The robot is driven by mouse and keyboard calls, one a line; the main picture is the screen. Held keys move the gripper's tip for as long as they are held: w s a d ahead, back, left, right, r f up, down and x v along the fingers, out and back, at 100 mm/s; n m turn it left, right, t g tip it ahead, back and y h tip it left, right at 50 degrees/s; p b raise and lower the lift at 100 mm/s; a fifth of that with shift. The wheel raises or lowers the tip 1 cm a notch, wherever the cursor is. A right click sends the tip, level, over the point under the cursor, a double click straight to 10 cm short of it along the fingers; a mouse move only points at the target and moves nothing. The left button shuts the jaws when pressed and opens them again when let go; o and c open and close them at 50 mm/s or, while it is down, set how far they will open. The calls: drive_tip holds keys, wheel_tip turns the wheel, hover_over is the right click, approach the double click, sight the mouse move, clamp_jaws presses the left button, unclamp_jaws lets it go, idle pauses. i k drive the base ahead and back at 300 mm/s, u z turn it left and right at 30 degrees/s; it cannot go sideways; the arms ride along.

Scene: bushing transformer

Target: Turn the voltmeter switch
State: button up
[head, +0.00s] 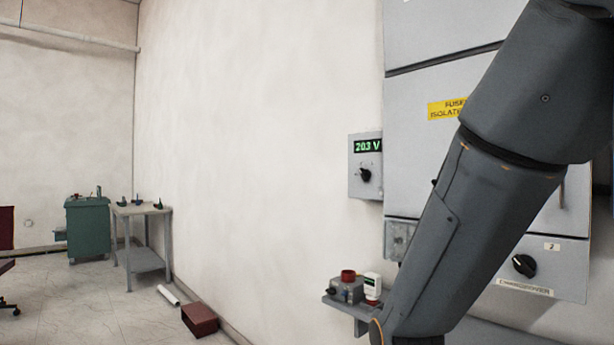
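The voltmeter (357,188) is a small grey box on the wall beside the large grey cabinet. Its display (367,146) reads 203 V in green digits. Its switch (365,175) is a small round black knob below the display; I cannot tell its exact setting. My arm crosses the right side of the head view, in front of the cabinet and to the right of the voltmeter. My gripper is not in view. Nothing touches the switch in this view.
The large grey cabinet (430,45) has a yellow label (445,109) and another black knob (524,265) at lower right. A shelf (350,309) below holds small devices. A table (143,210), green cabinet (88,230) and red-brown box (199,320) stand left. Wall left of the voltmeter is bare.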

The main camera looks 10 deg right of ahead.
sight(366, 174)
drive_tip(key=u, duration=0.25)
drive_tip(key=i, duration=0.6)
drive_tip(key=z, duration=1.3)
